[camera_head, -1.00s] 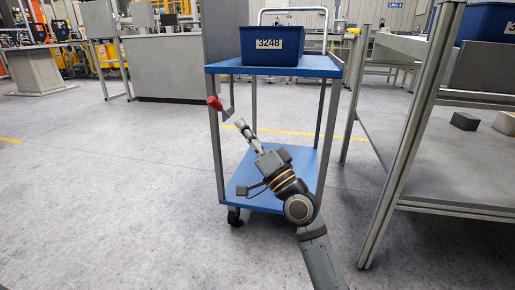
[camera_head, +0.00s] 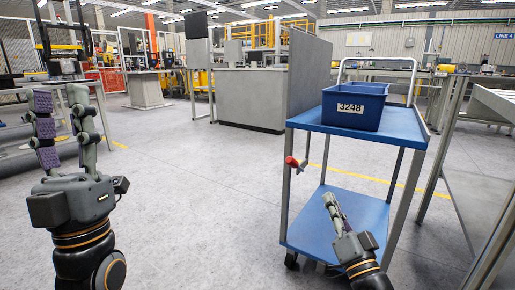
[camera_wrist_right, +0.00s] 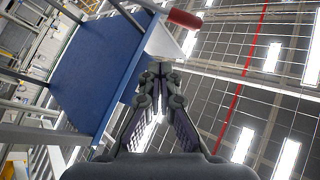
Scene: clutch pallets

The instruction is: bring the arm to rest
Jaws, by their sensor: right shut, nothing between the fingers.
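My left gripper (camera_head: 61,98) stands upright at the left of the head view, its two fingers apart with nothing between them. My right gripper (camera_head: 328,200) is at the lower right of the head view, in front of the cart's lower blue shelf (camera_head: 370,208). Its fingers are closed together and empty. In the right wrist view, its fingertips (camera_wrist_right: 160,68) meet just below a red handle (camera_wrist_right: 184,18) on the cart. I cannot tell the gap between fingertips and cart.
A blue cart (camera_head: 405,135) carries a blue bin (camera_head: 375,107) labelled 3248. Its red handle (camera_head: 291,161) sticks out on the left. A grey workbench (camera_head: 497,106) stands at right, a grey cabinet (camera_head: 250,98) behind. The floor (camera_head: 200,190) between my arms is clear.

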